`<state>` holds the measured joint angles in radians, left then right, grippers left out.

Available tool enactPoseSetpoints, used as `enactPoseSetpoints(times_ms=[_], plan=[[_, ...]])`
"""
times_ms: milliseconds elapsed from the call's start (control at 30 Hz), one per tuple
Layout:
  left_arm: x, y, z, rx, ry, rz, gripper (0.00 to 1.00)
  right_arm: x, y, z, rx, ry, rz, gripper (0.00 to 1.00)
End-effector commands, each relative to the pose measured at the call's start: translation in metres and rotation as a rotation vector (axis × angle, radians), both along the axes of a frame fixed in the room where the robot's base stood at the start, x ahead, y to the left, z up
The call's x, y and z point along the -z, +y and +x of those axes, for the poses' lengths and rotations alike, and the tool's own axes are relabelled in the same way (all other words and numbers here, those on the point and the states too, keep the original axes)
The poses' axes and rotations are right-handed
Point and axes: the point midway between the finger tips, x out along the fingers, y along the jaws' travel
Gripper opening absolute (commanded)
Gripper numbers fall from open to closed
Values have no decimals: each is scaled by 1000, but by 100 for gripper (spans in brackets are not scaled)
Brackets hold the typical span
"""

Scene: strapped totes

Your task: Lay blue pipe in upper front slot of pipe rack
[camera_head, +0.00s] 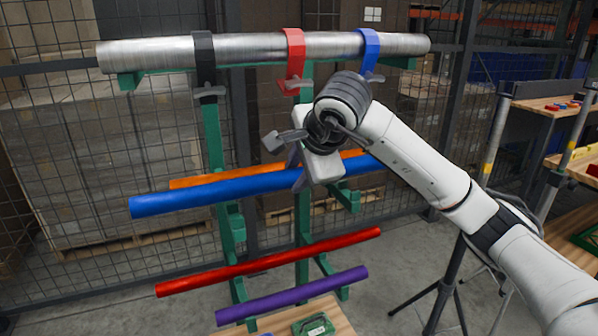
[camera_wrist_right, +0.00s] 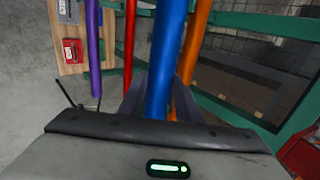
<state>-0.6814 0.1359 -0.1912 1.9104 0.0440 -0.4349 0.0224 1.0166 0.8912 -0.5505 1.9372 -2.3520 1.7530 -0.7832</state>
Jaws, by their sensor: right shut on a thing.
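The blue pipe (camera_head: 225,189) runs across the front of the green pipe rack (camera_head: 214,140) at the height of its upper arms, slightly tilted up to the right. My right gripper (camera_head: 301,174) is shut on it right of its middle. In the right wrist view the blue pipe (camera_wrist_right: 170,40) passes between the two fingers. An orange pipe (camera_head: 182,182) lies just behind it on the upper level. Whether the blue pipe touches the upper arm is hard to tell. My left gripper is out of view.
A red pipe (camera_head: 195,278) and a purple pipe (camera_head: 255,301) lie on the lower level. A metal pipe (camera_head: 150,53) is held on top by black, red and blue straps. A wire fence stands behind. A wooden board with a green case (camera_head: 312,325) lies below.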

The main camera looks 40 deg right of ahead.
Motion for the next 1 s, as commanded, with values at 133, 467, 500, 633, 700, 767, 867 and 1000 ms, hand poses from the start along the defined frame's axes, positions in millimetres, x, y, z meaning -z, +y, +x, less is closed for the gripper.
enactPoseSetpoints(times_ms=[133,467,500,633,700,767,867,1000], plan=[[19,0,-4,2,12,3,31,18,-1,0,1,-4,0,0],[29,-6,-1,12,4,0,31,41,0,0,1,-4,0,0],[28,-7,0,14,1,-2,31,43,0,0,1,-4,0,0],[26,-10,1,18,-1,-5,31,45,0,0,0,-4,0,0],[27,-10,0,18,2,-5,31,46,0,0,0,-4,0,0],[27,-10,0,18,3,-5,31,46,0,0,0,-4,0,0],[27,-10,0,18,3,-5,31,45,0,0,0,-4,0,0],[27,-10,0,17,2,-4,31,45,0,0,1,-4,0,39]])
